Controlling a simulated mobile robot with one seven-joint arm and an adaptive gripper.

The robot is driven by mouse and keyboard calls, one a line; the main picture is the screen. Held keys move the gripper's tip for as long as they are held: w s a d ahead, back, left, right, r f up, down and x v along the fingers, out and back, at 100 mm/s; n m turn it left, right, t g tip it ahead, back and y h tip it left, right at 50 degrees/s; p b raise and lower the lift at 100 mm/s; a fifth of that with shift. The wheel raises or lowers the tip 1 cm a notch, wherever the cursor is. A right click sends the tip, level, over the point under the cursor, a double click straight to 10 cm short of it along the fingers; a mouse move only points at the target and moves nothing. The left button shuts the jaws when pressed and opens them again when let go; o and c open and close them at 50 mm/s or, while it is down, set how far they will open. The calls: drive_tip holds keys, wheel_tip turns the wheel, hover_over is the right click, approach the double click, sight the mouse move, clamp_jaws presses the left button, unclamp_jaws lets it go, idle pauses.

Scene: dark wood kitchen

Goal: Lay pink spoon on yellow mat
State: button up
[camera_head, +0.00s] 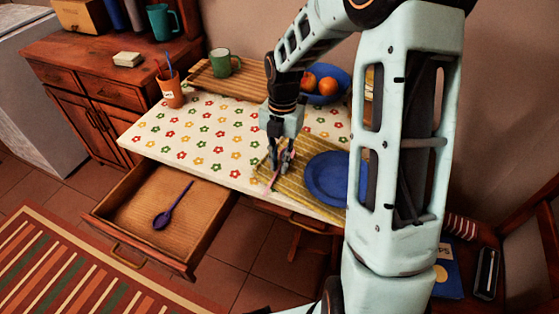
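The yellow mat (315,207) is striped and lies at the table's front right, partly hidden by my arm. A blue plate (326,178) lies on it. A thin pink thing that looks like the pink spoon (271,182) shows at the mat's left part, just below my gripper. My gripper (281,168) points down over the mat's left part, left of the plate. The fingers are small and overlap the pink thing, so I cannot tell whether they grip it or whether it rests on the mat.
An open drawer (142,215) juts out below the table and holds a purple spoon (172,206). An orange cup (171,93) with utensils, a green mug (222,63) and a blue fruit bowl (337,90) stand farther back. The flowered tabletop (190,130) left of the mat is clear.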

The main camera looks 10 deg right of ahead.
drive_tip(key=shift+o, duration=0.7)
wheel_tip(320, 180, up, 12)
drive_tip(key=p, duration=0.2)
drive_tip(key=shift+w+d+r, duration=0.15)
drive_tip(key=shift+w+d, duration=0.15)
drive_tip(key=shift+w, duration=0.1)
